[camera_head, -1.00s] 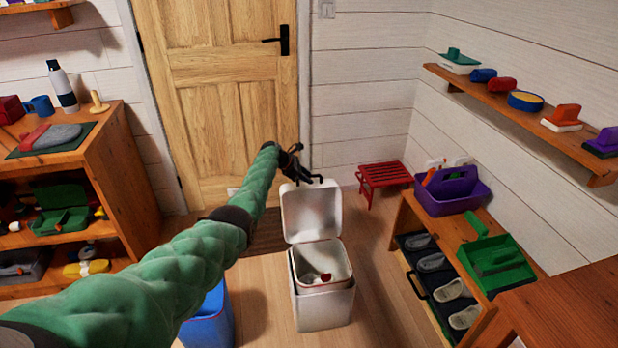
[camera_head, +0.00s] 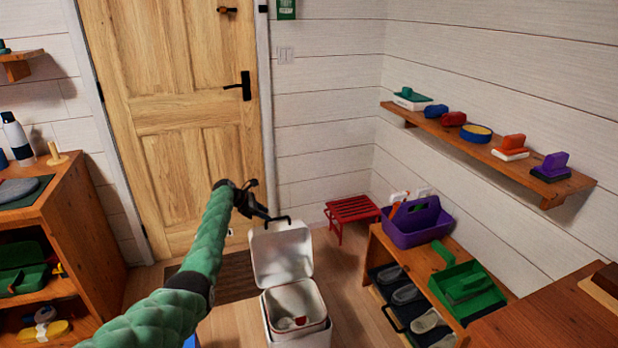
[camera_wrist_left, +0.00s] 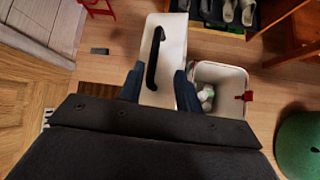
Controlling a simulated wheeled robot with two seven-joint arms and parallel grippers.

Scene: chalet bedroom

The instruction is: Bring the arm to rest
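My left arm, in a green sleeve, reaches in from the lower left of the head view. Its black gripper (camera_head: 262,206) is above and just left of the raised lid of a white bin. In the left wrist view the two dark fingers (camera_wrist_left: 158,86) stand apart with nothing held between them. The white lid (camera_head: 281,254) stands open with a black handle (camera_wrist_left: 154,57) at its edge. The handle shows beyond the fingertips. The open bin (camera_head: 297,307) holds a few small pale items, also seen in the left wrist view (camera_wrist_left: 206,96). My right gripper is not in view.
A wooden door (camera_head: 175,120) is behind the arm. A red stool (camera_head: 351,209) stands right of the bin. A low shoe bench (camera_head: 447,310) carries a purple caddy (camera_head: 414,222) and green dustpan (camera_head: 466,290). A wooden cabinet (camera_head: 85,230) stands left. Some floor is free around the bin.

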